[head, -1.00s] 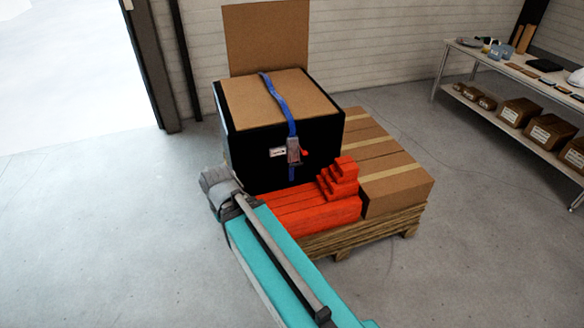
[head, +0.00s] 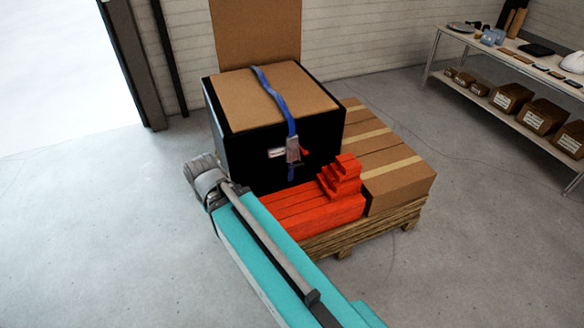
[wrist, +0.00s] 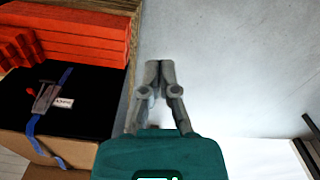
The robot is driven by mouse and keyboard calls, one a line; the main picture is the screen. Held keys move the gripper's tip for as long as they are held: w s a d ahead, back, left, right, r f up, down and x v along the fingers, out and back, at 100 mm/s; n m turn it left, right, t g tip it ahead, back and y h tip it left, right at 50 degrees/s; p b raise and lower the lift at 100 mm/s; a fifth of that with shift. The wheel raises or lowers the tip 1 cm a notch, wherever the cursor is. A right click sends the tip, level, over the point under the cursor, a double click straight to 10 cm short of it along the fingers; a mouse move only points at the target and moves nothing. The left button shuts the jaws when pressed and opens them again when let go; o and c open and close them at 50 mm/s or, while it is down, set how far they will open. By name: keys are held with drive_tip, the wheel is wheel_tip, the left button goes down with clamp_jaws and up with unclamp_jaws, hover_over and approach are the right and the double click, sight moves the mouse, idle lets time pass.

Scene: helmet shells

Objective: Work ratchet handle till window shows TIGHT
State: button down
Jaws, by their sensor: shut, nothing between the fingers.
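The ratchet (head: 293,150) sits on a blue strap (head: 272,93) at the front of a black box (head: 240,148) with a cardboard top. A small red part (head: 305,153) shows at its right, and a pale label or window (head: 276,153) at its left; its wording is too small to read. In the wrist view the ratchet (wrist: 45,97) and the pale label (wrist: 64,103) are at the left. My gripper (wrist: 160,66) is shut and empty over bare floor, apart from the box and strap. In the head view its fingertips are not clear.
Red stacked blocks (head: 315,208) and taped cartons (head: 385,150) share the wooden pallet (head: 350,236) with the box. An upright cardboard panel (head: 255,32) stands behind. A shelf table (head: 500,62) is at the right. Floor to the left is clear.

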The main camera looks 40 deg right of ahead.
drive_tip(key=shift+d, duration=0.25)
drive_tip(key=shift+w, duration=0.1)
drive_tip(key=w+d+f+m+t+y+b, duration=0.4)
drive_tip(key=w+d+f+b, duration=0.45)
drive_tip(key=b, duration=0.65)
drive_tip(key=w+d+f+m+t+y+b, duration=0.25)
drive_tip(key=w+d+f+t+b, duration=0.5)
drive_tip(key=f+b, duration=0.65)
drive_tip(key=d+f+m+t+h+b, duration=0.2)
drive_tip(key=d+f+m+h+b, duration=0.1)
drive_tip(key=d+b, duration=0.6)
drive_tip(key=d+f+m+t+h+b, duration=0.2)
drive_tip(key=d+f+m+h+b, duration=0.2)
drive_tip(key=d+b, duration=0.5)
drive_tip(key=d+f+m+t+h+b, duration=0.2)
drive_tip(key=d+f+m+h+b, duration=0.2)
drive_tip(key=d, duration=1.1)
wheel_tip(320, 180, down, 3)
drive_tip(key=m+b, duration=0.3)
drive_tip(key=b, duration=0.2)
drive_tip(key=shift+d+t, duration=0.2)
drive_tip(key=shift+t, duration=0.15)
drive_tip(key=shift+w+m, duration=0.1)
drive_tip(key=shift+m, duration=0.15)
